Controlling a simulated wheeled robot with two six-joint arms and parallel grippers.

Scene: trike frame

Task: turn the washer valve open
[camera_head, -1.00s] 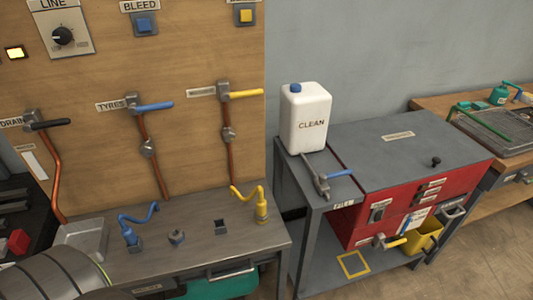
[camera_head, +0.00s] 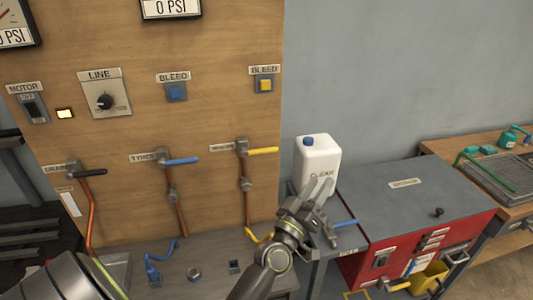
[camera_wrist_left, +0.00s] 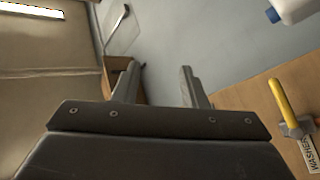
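The washer valve (camera_head: 262,150) is on the wooden panel, with a yellow lever lying level and pointing right from a grey body. A copper pipe (camera_head: 247,205) runs down from it. In the left wrist view its yellow lever (camera_wrist_left: 285,103) and WASHER label (camera_wrist_left: 311,155) show at the right edge. My left gripper (camera_head: 320,183) is in front of the white jug, to the right of and below the valve, and apart from it. In the left wrist view its fingers (camera_wrist_left: 160,67) are spread with nothing between them. My right gripper is not in view.
A white CLEAN jug (camera_head: 320,151) stands behind my left gripper. A blue-handled tap (camera_head: 345,223) is below it, beside a red cabinet (camera_head: 417,245). Valves with blue (camera_head: 181,161) and black (camera_head: 93,172) levers are left of the washer valve. Grey wall lies right of the panel.

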